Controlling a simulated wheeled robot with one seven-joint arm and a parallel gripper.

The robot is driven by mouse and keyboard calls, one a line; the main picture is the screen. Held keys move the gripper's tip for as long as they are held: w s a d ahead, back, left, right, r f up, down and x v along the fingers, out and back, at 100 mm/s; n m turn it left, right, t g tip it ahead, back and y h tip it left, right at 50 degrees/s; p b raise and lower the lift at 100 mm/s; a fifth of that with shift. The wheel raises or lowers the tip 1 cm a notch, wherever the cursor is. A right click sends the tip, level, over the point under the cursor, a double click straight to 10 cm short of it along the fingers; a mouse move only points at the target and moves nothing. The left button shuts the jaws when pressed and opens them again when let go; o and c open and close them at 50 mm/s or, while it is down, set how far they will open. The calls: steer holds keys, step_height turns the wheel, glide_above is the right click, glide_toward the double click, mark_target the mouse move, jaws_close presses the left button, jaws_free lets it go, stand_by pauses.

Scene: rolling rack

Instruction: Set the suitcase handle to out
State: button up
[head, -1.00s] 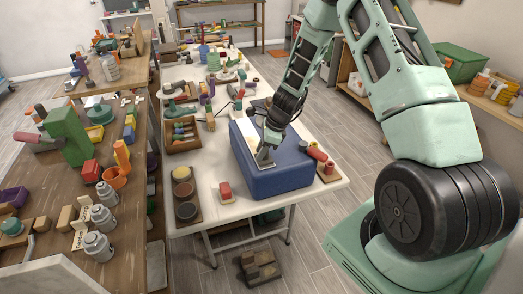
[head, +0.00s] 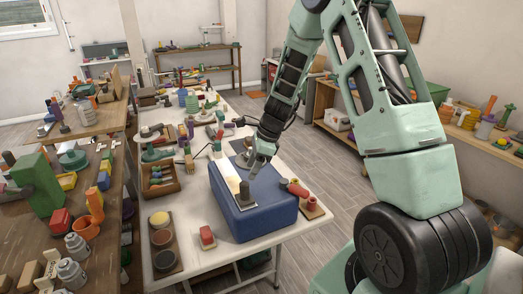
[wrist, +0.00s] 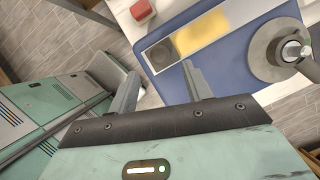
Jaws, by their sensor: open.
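The blue suitcase (head: 268,216) lies flat on the white table. In the wrist view the blue top (wrist: 228,72) carries the strip (wrist: 205,36), partly yellowish with a dark round spot, and a round grey disc with a metal knob (wrist: 290,50). I cannot tell which part is the handle. My gripper (head: 250,166) is above the suitcase, its fingers apart and empty; they also show in the wrist view (wrist: 160,84).
A red block (head: 207,237) stands on the table (head: 205,264) left of the suitcase. Red and orange items on a small board (head: 310,208) are close on its right. Clutter fills the table behind.

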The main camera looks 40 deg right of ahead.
steer(key=v, duration=0.7)
steer(key=shift+b, duration=0.35)
steer(key=shift+r, duration=0.1)
